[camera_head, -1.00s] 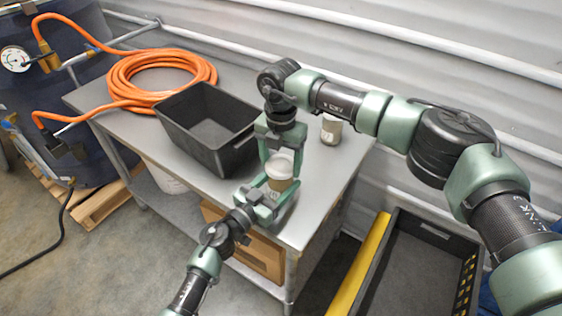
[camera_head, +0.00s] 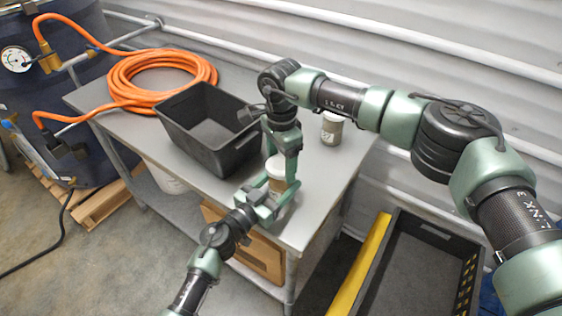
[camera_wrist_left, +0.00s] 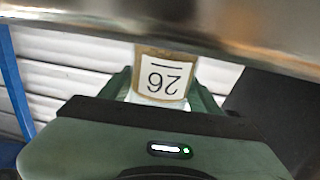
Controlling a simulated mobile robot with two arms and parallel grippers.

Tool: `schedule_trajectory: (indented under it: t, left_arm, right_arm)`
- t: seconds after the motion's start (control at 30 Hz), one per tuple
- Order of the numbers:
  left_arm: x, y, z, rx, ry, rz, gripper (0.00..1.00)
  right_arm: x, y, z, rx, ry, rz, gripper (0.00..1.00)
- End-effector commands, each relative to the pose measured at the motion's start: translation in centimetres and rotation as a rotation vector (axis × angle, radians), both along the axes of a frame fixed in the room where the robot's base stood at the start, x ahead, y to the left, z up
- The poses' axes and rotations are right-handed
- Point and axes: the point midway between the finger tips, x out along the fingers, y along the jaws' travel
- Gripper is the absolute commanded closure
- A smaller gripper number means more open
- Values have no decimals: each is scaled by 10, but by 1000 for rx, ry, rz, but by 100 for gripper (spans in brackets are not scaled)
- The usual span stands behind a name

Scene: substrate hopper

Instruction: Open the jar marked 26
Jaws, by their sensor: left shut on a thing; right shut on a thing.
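The jar marked 26 (camera_wrist_left: 164,77) shows its label upside down in the left wrist view, between the fingers of my left gripper. In the head view the same jar (camera_head: 277,184) stands near the front right of the table, with its pale lid (camera_head: 273,165) on top. My left gripper (camera_head: 267,194) is shut on the jar's body from the front. My right gripper (camera_head: 281,169) points down from above and is shut on the lid. Its fingers hide part of the lid, so I cannot see whether a gap lies beneath it.
A second lidded jar (camera_head: 332,128) stands at the table's back right. A black bin (camera_head: 186,138) and a coiled orange hose (camera_head: 128,82) lie to the left on the grey table (camera_head: 312,199). A dark crate (camera_head: 400,285) is on the right, beside a yellow bar (camera_head: 358,268).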

Motion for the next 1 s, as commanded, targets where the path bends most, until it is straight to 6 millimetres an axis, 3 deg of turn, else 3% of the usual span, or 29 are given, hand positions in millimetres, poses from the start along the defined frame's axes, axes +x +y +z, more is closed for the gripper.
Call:
schedule_trajectory:
  t: [0.2,0.4,1.0]
  left_arm:
    - [-1,0,-1,0,1,-1,100]
    - [-1,0,-1,0,2,-1,100]
    - [-1,0,-1,0,3,-1,100]
  right_arm:
    - [1,0,1,0,-2,527,80]
    - [1,-1,1,0,-1,830,80]
    - [1,-1,1,0,-1,842,80]
